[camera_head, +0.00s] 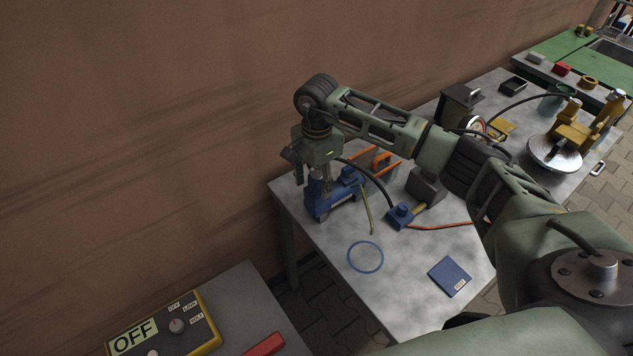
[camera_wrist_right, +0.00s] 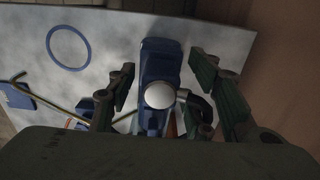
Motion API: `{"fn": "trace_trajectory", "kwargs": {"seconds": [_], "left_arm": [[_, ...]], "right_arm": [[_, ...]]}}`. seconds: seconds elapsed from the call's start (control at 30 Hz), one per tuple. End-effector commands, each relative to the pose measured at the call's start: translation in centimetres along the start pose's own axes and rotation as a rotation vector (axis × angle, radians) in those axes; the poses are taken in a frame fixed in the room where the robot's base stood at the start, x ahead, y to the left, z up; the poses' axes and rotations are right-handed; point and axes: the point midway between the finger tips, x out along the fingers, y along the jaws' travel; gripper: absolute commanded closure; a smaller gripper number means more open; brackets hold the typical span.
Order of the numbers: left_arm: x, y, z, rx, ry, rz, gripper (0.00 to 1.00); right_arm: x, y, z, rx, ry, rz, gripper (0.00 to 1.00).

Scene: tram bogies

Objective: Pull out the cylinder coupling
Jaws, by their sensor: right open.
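A blue cylinder unit (camera_head: 330,200) stands near the left end of the grey workbench (camera_head: 330,272). My right gripper (camera_head: 318,172) points down over its top in the head view. In the right wrist view the open, empty jaws (camera_wrist_right: 167,88) lie either side of the blue unit (camera_wrist_right: 160,58) and its pale round top (camera_wrist_right: 160,95). A dark elbow-shaped fitting (camera_wrist_right: 196,101) sits beside that top, near the right-hand finger. I cannot tell for certain whether this fitting is the coupling, nor whether a finger touches it. My left gripper is not in view.
A black hose (camera_head: 372,178) curves toward a small blue block (camera_head: 400,217). A bent brass rod (camera_head: 367,210), a blue ring (camera_head: 365,257) and a blue booklet (camera_head: 449,277) lie nearby. The brown wall (camera_head: 150,120) is close behind. A control box reading OFF (camera_head: 165,330) stands at lower left.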

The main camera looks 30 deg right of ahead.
Motion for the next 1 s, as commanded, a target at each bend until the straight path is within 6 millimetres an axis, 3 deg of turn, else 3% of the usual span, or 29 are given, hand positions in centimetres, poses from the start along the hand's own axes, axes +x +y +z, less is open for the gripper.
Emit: {"fn": "trace_trajectory", "kwargs": {"seconds": [1.0], "left_arm": [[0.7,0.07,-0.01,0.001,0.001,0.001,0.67]], "right_arm": [[0.02,0.03,0.01,0.0,0.0,0.0,0.53]]}}
